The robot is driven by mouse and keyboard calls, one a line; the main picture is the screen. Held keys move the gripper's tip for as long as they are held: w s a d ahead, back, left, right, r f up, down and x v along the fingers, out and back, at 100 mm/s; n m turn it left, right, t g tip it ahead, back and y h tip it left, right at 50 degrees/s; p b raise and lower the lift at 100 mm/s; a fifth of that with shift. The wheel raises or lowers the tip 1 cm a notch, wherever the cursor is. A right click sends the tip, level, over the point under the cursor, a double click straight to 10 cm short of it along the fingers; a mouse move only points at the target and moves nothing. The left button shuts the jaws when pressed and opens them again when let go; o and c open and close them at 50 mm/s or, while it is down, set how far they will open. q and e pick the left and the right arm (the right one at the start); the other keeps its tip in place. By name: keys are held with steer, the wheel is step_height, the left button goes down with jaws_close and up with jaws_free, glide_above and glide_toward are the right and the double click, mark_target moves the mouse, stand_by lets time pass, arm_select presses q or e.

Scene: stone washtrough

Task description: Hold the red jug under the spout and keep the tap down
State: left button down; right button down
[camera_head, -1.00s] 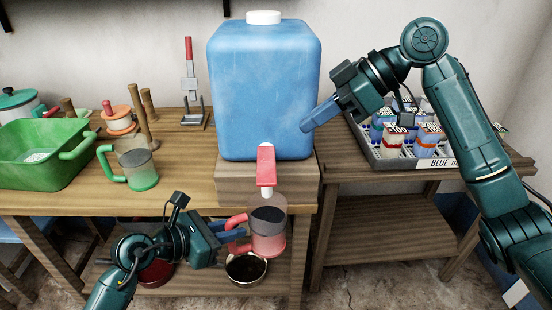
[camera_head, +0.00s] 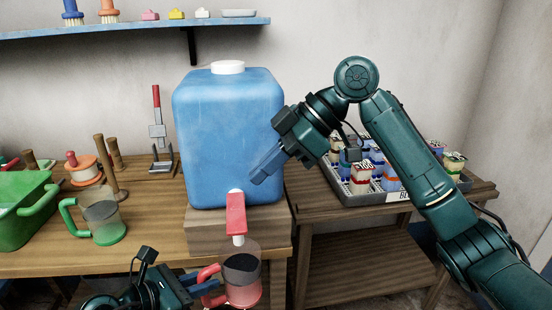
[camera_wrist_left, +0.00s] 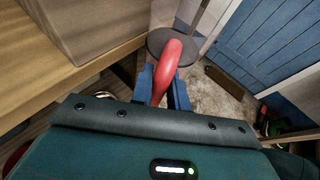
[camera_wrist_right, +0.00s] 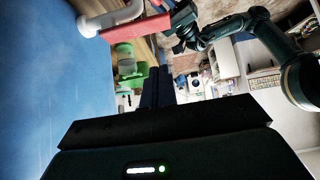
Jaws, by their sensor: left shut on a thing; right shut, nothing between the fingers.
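The red jug (camera_head: 243,292) has a clear upper wall and something dark inside. It is upright, with its mouth directly below the white spout (camera_head: 238,240) of the blue container (camera_head: 228,130). My left gripper (camera_head: 212,287) is shut on the jug's red handle, which also shows between the fingers in the left wrist view (camera_wrist_left: 167,70). The red tap (camera_head: 236,212) slopes forward over the spout; no water stream is visible. My right gripper (camera_head: 256,178) is shut and empty, in front of the container's lower right, above and right of the tap. The tap also shows in the right wrist view (camera_wrist_right: 135,28).
A green-handled jug (camera_head: 103,222) and a green tub (camera_head: 22,212) stand on the bench at left. A tray (camera_head: 349,192) of small cartons is on the right table, behind my right arm. A wall shelf (camera_head: 130,28) runs above.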

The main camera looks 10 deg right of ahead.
mark_target(229, 223)
steer(key=x, duration=0.5)
steer(key=shift+f, duration=0.4)
step_height(229, 223, down, 2)
steer(key=shift+f, duration=0.65)
